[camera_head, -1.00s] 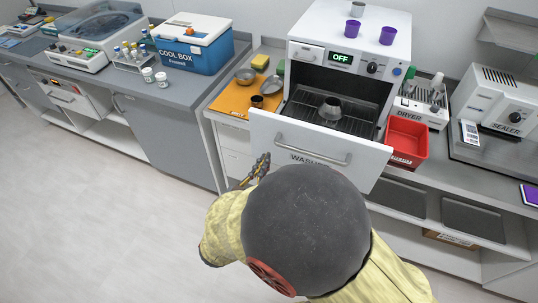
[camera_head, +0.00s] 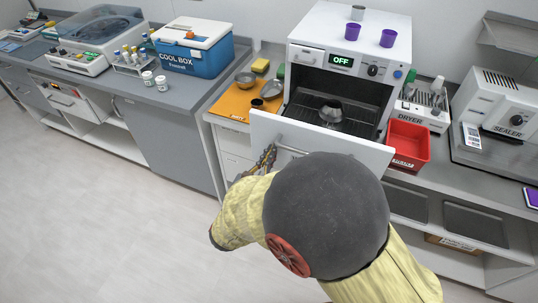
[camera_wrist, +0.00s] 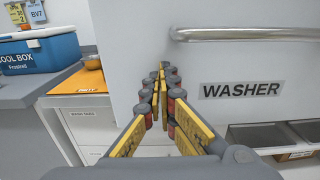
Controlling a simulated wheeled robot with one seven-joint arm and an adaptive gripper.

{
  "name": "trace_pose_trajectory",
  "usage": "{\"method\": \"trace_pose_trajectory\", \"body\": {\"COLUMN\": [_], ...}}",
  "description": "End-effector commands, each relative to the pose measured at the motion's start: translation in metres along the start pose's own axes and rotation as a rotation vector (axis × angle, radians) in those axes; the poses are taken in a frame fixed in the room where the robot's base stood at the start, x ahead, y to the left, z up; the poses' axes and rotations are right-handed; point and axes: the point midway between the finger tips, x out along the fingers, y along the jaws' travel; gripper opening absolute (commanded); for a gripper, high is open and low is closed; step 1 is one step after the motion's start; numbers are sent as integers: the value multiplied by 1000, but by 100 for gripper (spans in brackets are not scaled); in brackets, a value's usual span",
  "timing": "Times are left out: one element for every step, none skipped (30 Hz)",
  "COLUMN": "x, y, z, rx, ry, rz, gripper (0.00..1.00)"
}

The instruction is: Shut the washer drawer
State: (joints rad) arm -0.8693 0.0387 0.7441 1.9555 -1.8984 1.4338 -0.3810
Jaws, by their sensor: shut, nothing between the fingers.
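The white washer (camera_head: 365,32) stands on the counter with its display reading OFF. Its drawer (camera_head: 345,147) is pulled out, and a metal vessel (camera_head: 331,112) sits on the dark rack inside. In the wrist view the drawer's white front (camera_wrist: 240,65) fills the right side, with the bar handle (camera_wrist: 250,32) and the WASHER label (camera_wrist: 240,90). My gripper (camera_head: 268,158) is shut and empty in front of the left part of the drawer front. In the wrist view its fingertips (camera_wrist: 161,72) are left of the handle and label; contact cannot be told. My arm hides the drawer's lower right.
An orange mat (camera_head: 244,97) with metal bowls lies left of the washer. A red bin (camera_head: 408,143) and the dryer (camera_head: 424,112) stand to the right. The blue cool box (camera_head: 190,55) is further left. Open floor (camera_head: 90,210) lies left of my arm.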

Motion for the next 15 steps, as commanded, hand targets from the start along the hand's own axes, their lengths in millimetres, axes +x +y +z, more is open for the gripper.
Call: {"method": "trace_pose_trajectory", "body": {"x": [8,13,20,26,33,42,50,58,68,77,85,96,105,113,124], "y": [-1,-1,-2,-2,-2,-2,-2,-3,-2,-3,-3,-2,-3,-2,-3], "z": [1,1,1,1,1,1,1,1,1,1,1,1,0,1,0], "rx": [1,1,1,1,1,1,1,1,1,1,1,1,1,1,1], "ry": [-1,-2,-1,-1,-1,-1,-2,-1,-1,-1,-2,-1,-1,-2,-1], "rz": [-5,-5,-6,-6,-7,-7,-8,-8,-8,-8,-8,-7,-8,-7,-7], "gripper": [0,0,0,0,0,0,0,0,0,0,0,0,0,0,0]}}
